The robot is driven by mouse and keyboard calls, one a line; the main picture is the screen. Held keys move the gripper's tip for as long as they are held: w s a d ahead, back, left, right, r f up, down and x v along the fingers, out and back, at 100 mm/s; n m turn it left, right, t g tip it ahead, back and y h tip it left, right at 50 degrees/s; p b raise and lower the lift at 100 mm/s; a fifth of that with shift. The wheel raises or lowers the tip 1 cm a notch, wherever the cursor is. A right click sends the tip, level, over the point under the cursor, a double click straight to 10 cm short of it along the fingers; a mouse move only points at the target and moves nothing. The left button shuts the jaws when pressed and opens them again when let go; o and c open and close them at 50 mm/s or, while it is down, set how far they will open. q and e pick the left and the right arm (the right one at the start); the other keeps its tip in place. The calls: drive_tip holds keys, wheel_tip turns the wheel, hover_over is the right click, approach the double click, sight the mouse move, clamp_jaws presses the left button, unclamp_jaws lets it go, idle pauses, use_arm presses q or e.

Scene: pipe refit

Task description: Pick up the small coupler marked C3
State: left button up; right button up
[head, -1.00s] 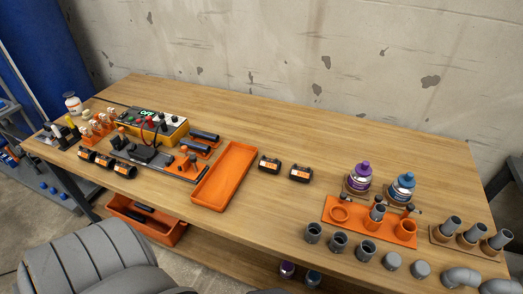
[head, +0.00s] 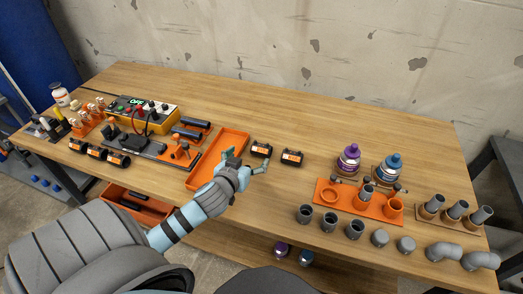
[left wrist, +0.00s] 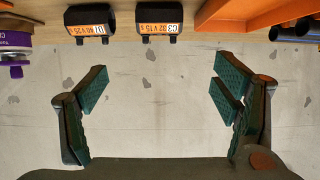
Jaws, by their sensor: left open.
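Two short black couplers with orange-and-white labels lie on the wooden table right of the orange tray. The coupler marked C3 (head: 262,149) is the one closer to the tray; its label reads C3 in the left wrist view (left wrist: 160,18). The other coupler (head: 292,157) is marked D1 in the left wrist view (left wrist: 90,20). My left gripper (head: 246,162) is open and empty just in front of C3, one finger near the tray's right edge. In the left wrist view, C3 lies beyond the spread fingers (left wrist: 160,82), roughly centred between them and apart from them. My right gripper is not in view.
The empty orange tray (head: 241,137) stands close on the left of C3. Two bottles, purple-capped (head: 349,158) and blue-capped (head: 388,167), stand right, behind an orange holder (head: 329,193). Several grey fittings line the front right. The table behind the couplers is clear.

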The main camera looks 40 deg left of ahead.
sight(261, 147)
use_arm(q)
drive_tip(key=b+x, duration=0.1)
drive_tip(key=x, duration=0.3)
drive_tip(key=b+x, duration=0.1)
drive_tip(key=x, duration=0.3)
drive_tip(key=f+b+x, duration=0.1)
drive_tip(key=x, duration=0.4)
drive_tip(key=shift+s+d+f+b, duration=0.1)
drive_tip(key=shift+s+d+b, duration=0.05)
drive_tip(key=shift+b, duration=0.15)
drive_tip(key=c, duration=1.3)
